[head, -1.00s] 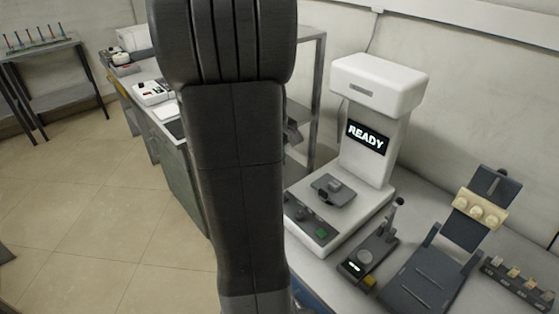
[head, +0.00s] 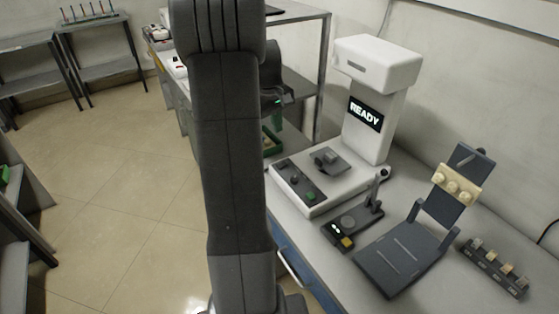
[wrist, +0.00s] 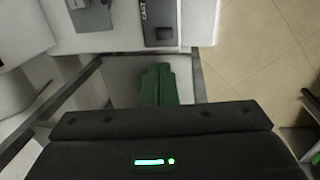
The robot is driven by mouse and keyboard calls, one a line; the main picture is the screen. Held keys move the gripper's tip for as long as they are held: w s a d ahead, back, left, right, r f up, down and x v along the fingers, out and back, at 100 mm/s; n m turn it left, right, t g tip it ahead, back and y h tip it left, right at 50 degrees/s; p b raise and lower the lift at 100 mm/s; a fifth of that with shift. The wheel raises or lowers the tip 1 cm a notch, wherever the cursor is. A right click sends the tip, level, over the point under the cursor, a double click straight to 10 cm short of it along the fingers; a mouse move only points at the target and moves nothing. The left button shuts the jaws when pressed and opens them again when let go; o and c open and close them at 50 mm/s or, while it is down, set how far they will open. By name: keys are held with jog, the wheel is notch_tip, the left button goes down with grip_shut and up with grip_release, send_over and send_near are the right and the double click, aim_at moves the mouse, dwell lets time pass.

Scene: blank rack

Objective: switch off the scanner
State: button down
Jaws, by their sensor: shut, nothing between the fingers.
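The scanner (head: 372,85) is a tall white machine on the bench in the head view, with a lit display (head: 366,114) reading READY. Its low front base carries a dark control panel (head: 297,181) with knobs and a green button (head: 311,196). A small dark stage (head: 329,160) sits on the base behind the panel. My gripper (head: 274,100) is partly hidden behind my arm, left of the scanner and apart from it. In the wrist view my dark gripper (wrist: 160,119) fills the bottom and is shut and empty.
A dark device with a lever (head: 352,222), a grey stand with a cream block (head: 405,255) and a strip of small parts (head: 496,268) stand right of the scanner. A metal shelf frame (head: 322,80) rises behind my gripper. Open tiled floor (head: 120,210) lies left.

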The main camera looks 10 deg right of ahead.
aim_at(284, 164)
jog(key=shift+f, duration=0.15)
jog(key=f, duration=0.4)
jog(key=d+f+p, duration=0.1)
jog(key=f, duration=0.4)
jog(key=d+f, duration=0.1)
jog(key=f, duration=0.3)
jog(key=shift+w+f+p, duration=0.3)
jog(key=shift+w+p, duration=0.05)
jog(key=shift+w, duration=0.05)
